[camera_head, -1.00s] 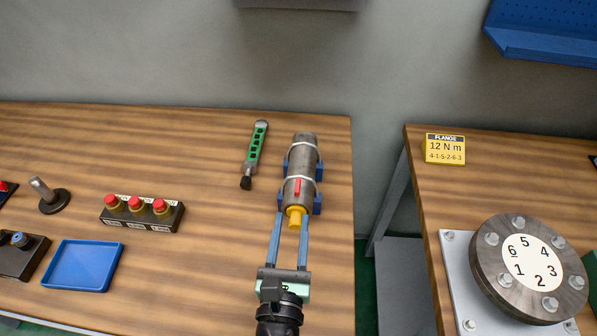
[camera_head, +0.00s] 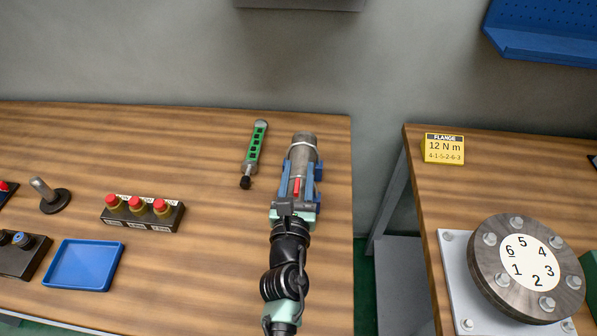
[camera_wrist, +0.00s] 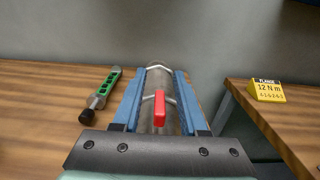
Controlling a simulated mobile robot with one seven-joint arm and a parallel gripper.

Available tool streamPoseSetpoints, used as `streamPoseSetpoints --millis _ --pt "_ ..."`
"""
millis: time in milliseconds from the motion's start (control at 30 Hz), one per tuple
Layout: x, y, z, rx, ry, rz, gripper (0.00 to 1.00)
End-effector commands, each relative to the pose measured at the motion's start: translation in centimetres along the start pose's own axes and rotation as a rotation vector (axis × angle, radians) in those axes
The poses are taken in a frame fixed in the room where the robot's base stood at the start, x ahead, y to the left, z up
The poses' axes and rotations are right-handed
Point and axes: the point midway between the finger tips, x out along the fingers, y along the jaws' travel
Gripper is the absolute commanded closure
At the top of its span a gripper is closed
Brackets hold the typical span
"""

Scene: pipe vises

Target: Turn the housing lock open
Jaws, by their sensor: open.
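The housing is a grey metal cylinder (camera_head: 302,148) lying lengthwise in blue vise supports (camera_head: 318,172) near the right end of the wooden table. A red lever (camera_head: 296,188), which looks like the lock, sits on its near part; it shows upright in the wrist view (camera_wrist: 160,108). My gripper (camera_head: 299,165) is open, its two long blue fingers reaching forward along both sides of the cylinder. In the wrist view the red lever lies between the fingers (camera_wrist: 158,100). I cannot tell whether the fingers touch the cylinder. The yellow near end of the housing is hidden behind my gripper.
A green slotted tool (camera_head: 256,150) lies just left of the housing. A box with red buttons (camera_head: 142,213) and a blue tray (camera_head: 83,265) are farther left. On the right table are a flange (camera_head: 520,270) and a yellow sign (camera_head: 444,149).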

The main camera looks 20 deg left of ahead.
Motion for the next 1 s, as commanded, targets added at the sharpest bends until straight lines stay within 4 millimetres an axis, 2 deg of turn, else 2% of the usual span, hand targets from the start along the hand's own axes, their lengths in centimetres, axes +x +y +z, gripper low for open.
streamPoseSetpoints --millis 200,267,433,467,1000 --pt "0.03 0.01 0.02 0.0 0.0 0.0 0.57" --pt "0.02 0.01 0.02 0.0 0.0 0.0 0.67" --pt "0.01 0.0 0.02 0.0 0.0 0.0 0.97" --pt "0.01 0.0 0.02 0.0 0.0 0.0 1.0" --pt "0.15 -0.01 0.45 -0.004 -0.001 0.025 1.0"
